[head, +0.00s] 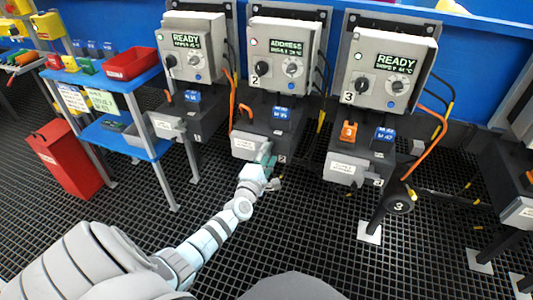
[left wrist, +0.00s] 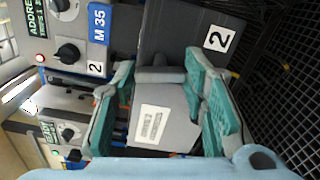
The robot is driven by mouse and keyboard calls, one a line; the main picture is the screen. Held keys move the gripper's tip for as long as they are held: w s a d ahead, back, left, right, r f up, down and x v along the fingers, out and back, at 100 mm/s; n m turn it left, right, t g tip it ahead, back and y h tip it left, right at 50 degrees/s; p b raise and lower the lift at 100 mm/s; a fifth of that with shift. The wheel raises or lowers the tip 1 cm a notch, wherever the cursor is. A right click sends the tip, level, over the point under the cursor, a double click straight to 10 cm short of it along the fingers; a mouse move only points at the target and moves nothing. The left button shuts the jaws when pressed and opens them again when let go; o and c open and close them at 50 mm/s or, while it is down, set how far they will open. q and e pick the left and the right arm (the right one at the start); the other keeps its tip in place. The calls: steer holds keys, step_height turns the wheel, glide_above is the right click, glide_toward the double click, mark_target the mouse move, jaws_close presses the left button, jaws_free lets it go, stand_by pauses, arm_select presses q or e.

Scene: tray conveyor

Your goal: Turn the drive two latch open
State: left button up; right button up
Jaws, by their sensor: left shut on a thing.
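Drive two (head: 282,60) is the middle grey box, with a "2" mark, an ADDRESS display and a lit red lamp. Below it is a dark base with a blue M 35 tag (head: 282,114) and a grey labelled front piece (head: 246,146). My left gripper (head: 267,158) is at the right end of that front piece. In the left wrist view its teal fingers (left wrist: 165,95) stand either side of the grey latch (left wrist: 160,75), beside the white label. The gripper is shut on the latch, though the fingers partly hide the contact. My right gripper is not in view.
Drive one (head: 195,50) and drive three (head: 390,65) flank drive two, both showing READY. Orange cables hang beside the drives. A blue shelf (head: 130,85) with a red tray and a red bin (head: 64,158) stand left. The black grid floor in front is mostly clear.

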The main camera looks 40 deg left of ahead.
arm_select(q)
steer(key=shift+m, duration=0.9)
steer(key=shift+f+m+p, duration=0.1)
steer(key=shift+m+p, duration=0.25)
steer(key=shift+m, duration=0.15)
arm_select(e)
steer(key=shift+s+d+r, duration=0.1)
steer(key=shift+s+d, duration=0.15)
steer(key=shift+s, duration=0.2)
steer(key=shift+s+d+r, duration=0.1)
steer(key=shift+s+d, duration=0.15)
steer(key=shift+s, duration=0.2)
arm_select(q)
steer(key=o, duration=1.2)
steer(key=shift+c, duration=0.2)
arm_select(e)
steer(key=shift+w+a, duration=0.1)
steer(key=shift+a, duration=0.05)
arm_select(q)
steer(key=v, duration=1.2)
